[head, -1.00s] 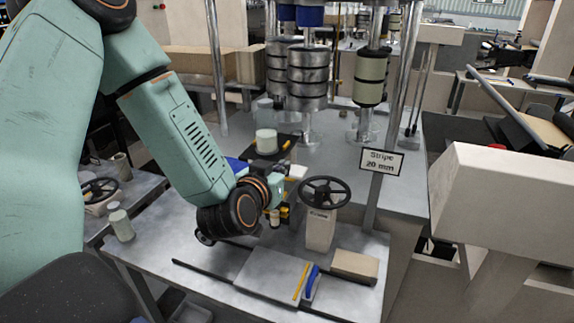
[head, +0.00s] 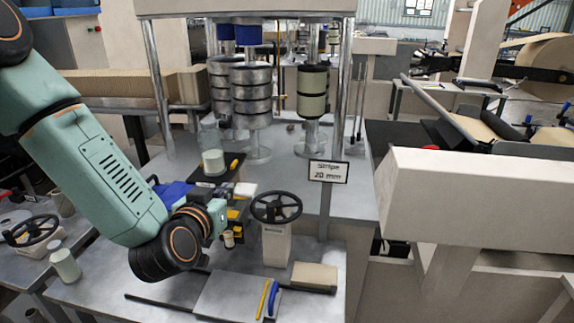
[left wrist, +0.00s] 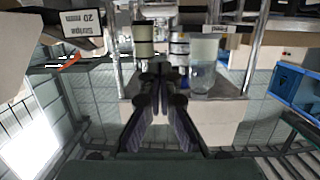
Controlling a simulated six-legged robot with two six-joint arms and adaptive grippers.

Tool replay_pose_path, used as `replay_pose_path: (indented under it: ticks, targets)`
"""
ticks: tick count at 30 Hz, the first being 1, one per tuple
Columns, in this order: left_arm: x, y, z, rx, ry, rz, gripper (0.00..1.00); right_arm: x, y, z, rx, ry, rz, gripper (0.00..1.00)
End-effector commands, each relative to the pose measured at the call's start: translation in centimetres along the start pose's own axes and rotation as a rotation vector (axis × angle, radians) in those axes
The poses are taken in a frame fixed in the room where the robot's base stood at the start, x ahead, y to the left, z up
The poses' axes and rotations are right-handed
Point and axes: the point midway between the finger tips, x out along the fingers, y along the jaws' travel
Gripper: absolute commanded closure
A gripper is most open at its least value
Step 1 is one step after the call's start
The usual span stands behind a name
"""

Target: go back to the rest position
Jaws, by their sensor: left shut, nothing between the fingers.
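My left gripper (head: 226,218) is at the end of the teal arm, left of the black handwheel (head: 276,207) and apart from it. Its fingers are mostly hidden in the head view, behind the wrist. In the left wrist view the two dark fingers (left wrist: 160,72) meet at the tips, shut with nothing between them. My right gripper is in neither view.
A tan block (head: 314,276), a yellow pencil (head: 261,298) and a blue pen (head: 272,300) lie in front. A large cream beam (head: 480,200) fills the right.

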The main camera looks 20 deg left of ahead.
Motion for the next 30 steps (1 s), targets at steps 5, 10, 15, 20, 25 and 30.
replay_pose_path:
  ticks: [5,10,15,20,25,30]
  targets:
    - [0.0,0.1,0.2,-0.023,-0.007,0.004,1.00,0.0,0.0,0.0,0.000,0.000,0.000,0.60]
    - [-0.3,1.9,3.5,-0.164,-0.164,0.066,1.00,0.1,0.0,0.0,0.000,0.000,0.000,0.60]
    - [-1.6,4.2,13.3,-0.199,-0.411,0.114,1.00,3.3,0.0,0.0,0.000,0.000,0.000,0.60]
    - [-3.9,5.3,22.8,-0.182,-0.629,0.123,1.00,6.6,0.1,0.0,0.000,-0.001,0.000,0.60]
    - [-7.3,5.7,32.5,-0.133,-0.845,0.116,1.00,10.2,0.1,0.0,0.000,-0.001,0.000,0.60]
    - [-11.1,5.5,41.0,-0.061,-1.031,0.106,1.00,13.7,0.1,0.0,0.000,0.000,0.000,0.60]
